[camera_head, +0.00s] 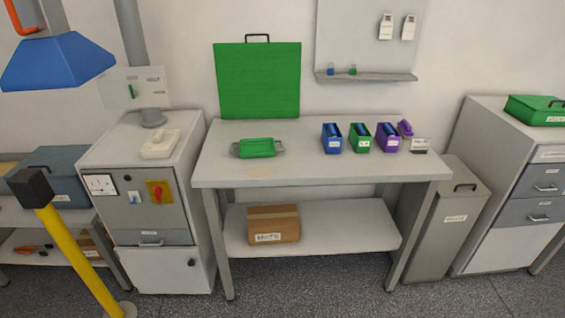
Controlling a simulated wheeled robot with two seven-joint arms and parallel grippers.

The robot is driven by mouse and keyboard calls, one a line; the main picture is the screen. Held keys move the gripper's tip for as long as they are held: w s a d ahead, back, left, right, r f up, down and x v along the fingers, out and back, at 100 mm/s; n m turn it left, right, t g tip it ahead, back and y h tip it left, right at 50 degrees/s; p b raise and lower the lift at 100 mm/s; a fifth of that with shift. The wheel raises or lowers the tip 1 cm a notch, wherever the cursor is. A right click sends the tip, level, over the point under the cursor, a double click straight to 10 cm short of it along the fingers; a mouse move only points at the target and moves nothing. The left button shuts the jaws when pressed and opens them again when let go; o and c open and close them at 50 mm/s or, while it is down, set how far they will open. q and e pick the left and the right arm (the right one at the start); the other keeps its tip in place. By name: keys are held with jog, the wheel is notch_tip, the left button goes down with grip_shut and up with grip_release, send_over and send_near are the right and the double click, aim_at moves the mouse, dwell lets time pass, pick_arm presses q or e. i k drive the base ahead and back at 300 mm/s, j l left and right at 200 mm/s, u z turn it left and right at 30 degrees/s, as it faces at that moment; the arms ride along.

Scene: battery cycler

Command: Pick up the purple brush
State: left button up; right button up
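A small purple object (405,127), possibly the purple brush, shows at the right end of the grey workbench (285,172). It is just behind and right of a purple bin (383,140). It is too small to make out bristles or a handle, and I cannot tell whether it touches the bin. Neither of my grippers is in view.
Blue (331,145) and green (357,144) bins stand left of the purple one. A small labelled item (420,144) sits to its right. A yellow post (82,255) stands at front left. Bare benchtop lies between tray and bins.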

aim_at(404, 128)
jog(key=i+l+u, duration=0.1)
jog(key=i+l, duration=0.15)
jog(key=l, duration=0.15)
jog(key=i+l, duration=0.25)
jog(key=l, duration=0.2)
jog(key=i+l+u, duration=0.15)
jog(key=l, duration=0.25)
jog(key=i, duration=0.1)
